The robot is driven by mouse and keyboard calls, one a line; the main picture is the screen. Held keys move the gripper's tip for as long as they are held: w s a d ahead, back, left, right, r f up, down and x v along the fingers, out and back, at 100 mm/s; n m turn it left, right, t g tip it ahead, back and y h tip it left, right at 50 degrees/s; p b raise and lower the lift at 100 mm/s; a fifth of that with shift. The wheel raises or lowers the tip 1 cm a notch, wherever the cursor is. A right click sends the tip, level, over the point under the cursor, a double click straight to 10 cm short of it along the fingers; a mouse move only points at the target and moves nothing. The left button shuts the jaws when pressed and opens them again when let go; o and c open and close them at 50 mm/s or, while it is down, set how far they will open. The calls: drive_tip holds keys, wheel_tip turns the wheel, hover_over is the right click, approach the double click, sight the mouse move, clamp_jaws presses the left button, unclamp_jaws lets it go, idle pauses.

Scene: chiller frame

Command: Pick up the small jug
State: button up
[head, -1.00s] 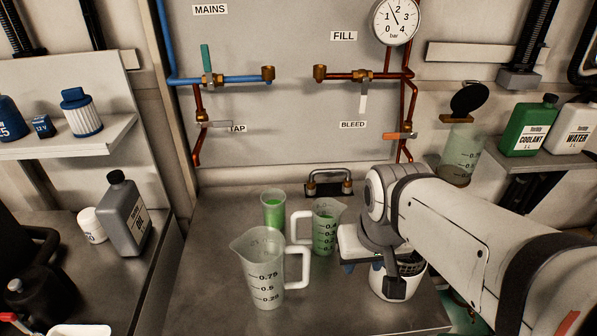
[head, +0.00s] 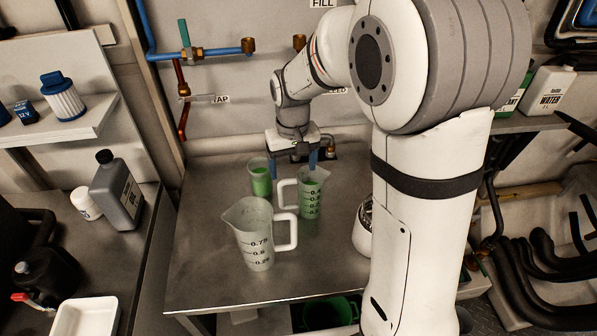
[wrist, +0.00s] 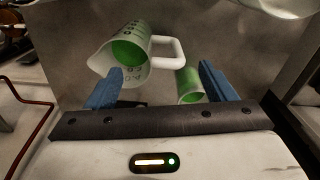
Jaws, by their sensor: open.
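The small jug (head: 312,196) is clear, with a white handle, dark scale marks and green liquid inside. It stands upright on the steel worktop (head: 200,285), its handle to the left in the head view. My gripper (head: 292,163) is open and empty, pointing down, above and behind the jug and the green-filled cup (head: 261,180). In the wrist view the small jug (wrist: 128,58) shows beyond the left blue finger, and the cup (wrist: 189,84) lies nearer the right finger. The handle shows between them. I cannot tell whether a finger touches anything.
A larger clear jug (head: 255,235) stands in front of the small jug, its handle close by. A white container (head: 363,235) is to the right, partly hidden by my arm. Pipes and valves (head: 192,53) run along the back wall. The worktop's front left is clear.

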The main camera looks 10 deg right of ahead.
sight(288, 184)
drive_tip(key=shift+w+a+f, duration=0.45)
drive_tip(key=shift+w+f, duration=0.1)
drive_tip(key=shift+w, duration=0.05)
drive_tip(key=f, duration=0.2)
drive_tip(key=f+p, duration=0.1)
drive_tip(key=f, duration=0.4)
drive_tip(key=shift+w+a+f+p, duration=0.2)
drive_tip(key=shift+w+f+p, duration=0.05)
drive_tip(key=shift+w+p, duration=0.1)
drive_tip(key=shift+c, duration=0.4)
drive_tip(key=c, duration=1.3)
